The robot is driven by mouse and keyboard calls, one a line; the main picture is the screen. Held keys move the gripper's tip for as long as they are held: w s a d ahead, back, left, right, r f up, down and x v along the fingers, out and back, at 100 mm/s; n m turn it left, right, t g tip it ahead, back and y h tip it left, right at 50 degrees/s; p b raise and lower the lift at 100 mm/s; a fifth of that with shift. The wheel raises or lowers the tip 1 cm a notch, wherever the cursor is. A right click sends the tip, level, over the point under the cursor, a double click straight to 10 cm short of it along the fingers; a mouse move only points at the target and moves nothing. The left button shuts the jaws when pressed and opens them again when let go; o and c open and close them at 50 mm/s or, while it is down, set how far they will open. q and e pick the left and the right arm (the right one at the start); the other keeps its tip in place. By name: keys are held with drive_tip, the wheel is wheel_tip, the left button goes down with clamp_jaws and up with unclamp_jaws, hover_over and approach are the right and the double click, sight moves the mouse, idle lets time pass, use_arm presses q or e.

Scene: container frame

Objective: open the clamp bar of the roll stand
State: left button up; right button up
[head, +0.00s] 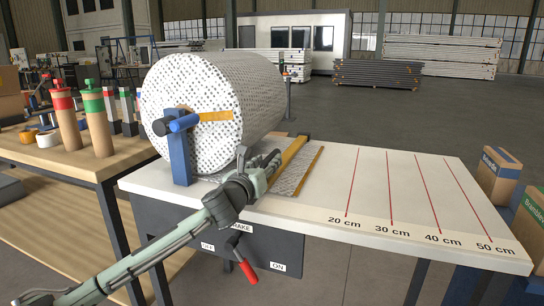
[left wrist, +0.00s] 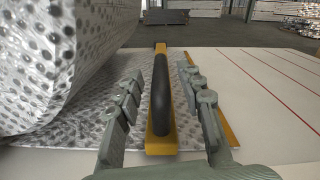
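The roll stand holds a large roll of dotted wrap (head: 205,95) on a blue post (head: 180,160). The yellow clamp bar (head: 292,158) lies across the wrap sheet in front of the roll and looks down on the table. In the left wrist view the bar (left wrist: 161,144) carries a long black handle (left wrist: 160,100). My left gripper (head: 262,162) is at the bar. In the left wrist view its fingers (left wrist: 160,85) are spread, one on each side of the handle, with gaps visible. The gripper hides the handle in the head view. My right gripper is not in view.
The white table (head: 400,185) is clear on the right, with red length lines. A red-handled lever (head: 246,270) is on the dark box below, labelled ON and OFF. Boxes (head: 497,175) stand at right.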

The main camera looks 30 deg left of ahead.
sight(271, 154)
use_arm(q)
drive_tip(key=shift+x, duration=1.8)
clamp_jaws()
